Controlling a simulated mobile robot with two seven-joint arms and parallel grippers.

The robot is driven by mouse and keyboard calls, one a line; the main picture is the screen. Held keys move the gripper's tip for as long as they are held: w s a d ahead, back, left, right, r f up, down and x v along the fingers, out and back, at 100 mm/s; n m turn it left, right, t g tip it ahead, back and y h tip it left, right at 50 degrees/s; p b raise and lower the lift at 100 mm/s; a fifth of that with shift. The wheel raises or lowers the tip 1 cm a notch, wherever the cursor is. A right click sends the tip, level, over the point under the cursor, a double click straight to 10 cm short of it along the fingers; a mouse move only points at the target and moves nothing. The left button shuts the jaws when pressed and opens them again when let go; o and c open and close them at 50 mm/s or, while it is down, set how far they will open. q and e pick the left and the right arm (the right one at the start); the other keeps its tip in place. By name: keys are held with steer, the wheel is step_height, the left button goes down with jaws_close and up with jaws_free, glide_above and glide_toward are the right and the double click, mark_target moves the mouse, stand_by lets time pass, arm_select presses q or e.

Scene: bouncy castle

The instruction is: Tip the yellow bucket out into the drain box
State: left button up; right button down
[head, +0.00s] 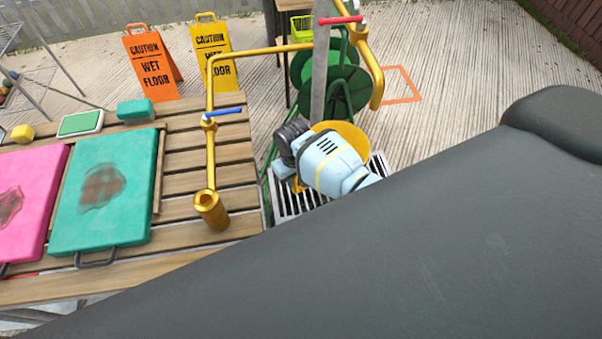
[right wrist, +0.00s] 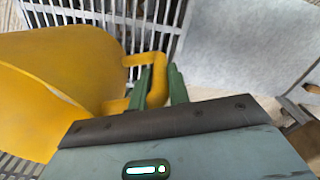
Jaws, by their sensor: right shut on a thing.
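The yellow bucket (head: 350,136) is partly hidden behind my right wrist, over the slatted drain box (head: 284,201). In the right wrist view the bucket (right wrist: 45,70) fills the left side, with its handle (right wrist: 158,68) toward the middle. The green fingers of my right gripper (right wrist: 158,88) are shut on that handle. The drain box's grate (right wrist: 150,25) shows behind and below the bucket. The bucket's contents and its exact tilt cannot be told. My left gripper is not in view.
A wooden slatted table (head: 190,190) at left holds a teal pad (head: 130,165) and a pink pad (head: 30,190), both stained. A gold pipe with a blue-handled tap (head: 211,124) rises near the drain box. A green hose reel (head: 345,88) and two caution signs (head: 152,65) stand behind.

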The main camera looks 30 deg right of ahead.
steer(key=shift+w+a+f+n, duration=0.25)
steer(key=shift+a+f, duration=0.2)
steer(key=shift+f, duration=0.25)
steer(key=shift+w+a+f+n, duration=0.1)
steer(key=shift+a+f+n, duration=0.3)
steer(key=shift+f, duration=0.4)
